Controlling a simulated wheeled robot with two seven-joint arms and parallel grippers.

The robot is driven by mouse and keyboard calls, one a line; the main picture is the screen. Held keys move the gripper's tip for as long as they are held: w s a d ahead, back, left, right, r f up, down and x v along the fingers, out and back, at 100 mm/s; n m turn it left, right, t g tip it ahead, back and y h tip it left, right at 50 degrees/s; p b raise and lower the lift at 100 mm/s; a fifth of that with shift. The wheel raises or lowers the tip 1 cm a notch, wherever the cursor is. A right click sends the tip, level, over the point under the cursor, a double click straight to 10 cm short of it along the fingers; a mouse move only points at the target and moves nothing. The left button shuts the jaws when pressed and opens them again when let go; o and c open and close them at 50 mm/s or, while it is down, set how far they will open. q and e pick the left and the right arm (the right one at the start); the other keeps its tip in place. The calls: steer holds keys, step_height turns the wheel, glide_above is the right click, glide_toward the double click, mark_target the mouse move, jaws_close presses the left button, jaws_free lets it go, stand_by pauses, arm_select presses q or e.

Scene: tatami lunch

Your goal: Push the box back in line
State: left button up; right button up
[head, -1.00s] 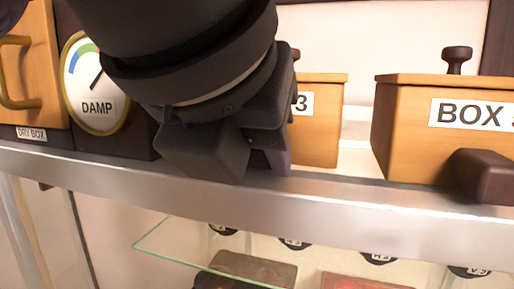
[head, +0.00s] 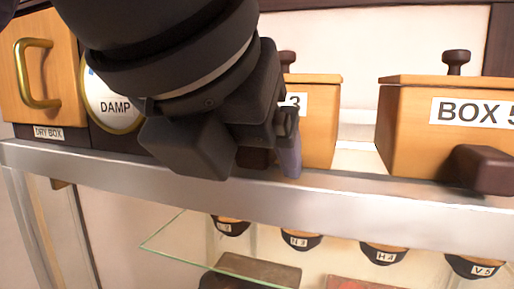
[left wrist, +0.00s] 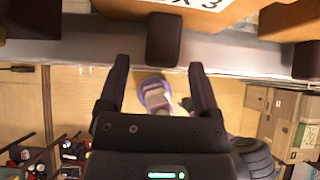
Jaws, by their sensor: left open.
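Box 3 (head: 319,119) is a wooden box with a dark knob and a white label. In the head view my arm and left gripper cover its left side. Its label shows at the top of the left wrist view (left wrist: 195,5). Box 5 (head: 408,130) stands to the right, with a gap between them, and its dark front block (head: 482,168) juts over the shelf edge. My left gripper (head: 287,150) is in front of box 3, near the shelf edge. In the left wrist view its fingers (left wrist: 160,78) are apart, with nothing held; a dark block (left wrist: 163,40) lies just beyond them.
A pale metal shelf edge (head: 380,203) runs across below the boxes. A dry box (head: 40,75) with a brass handle and a damp dial (head: 112,105) stand at the left. Below is a glass shelf (head: 165,238) with several labelled round-lidded jars (head: 384,252).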

arm_select(q)
steer(key=shift+s+r, duration=0.2)
steer(key=shift+r, duration=0.05)
steer(key=b+v, duration=0.1)
steer(key=v, duration=0.8)
steer(key=shift+s, duration=0.15)
steer(key=shift+a, duration=0.15)
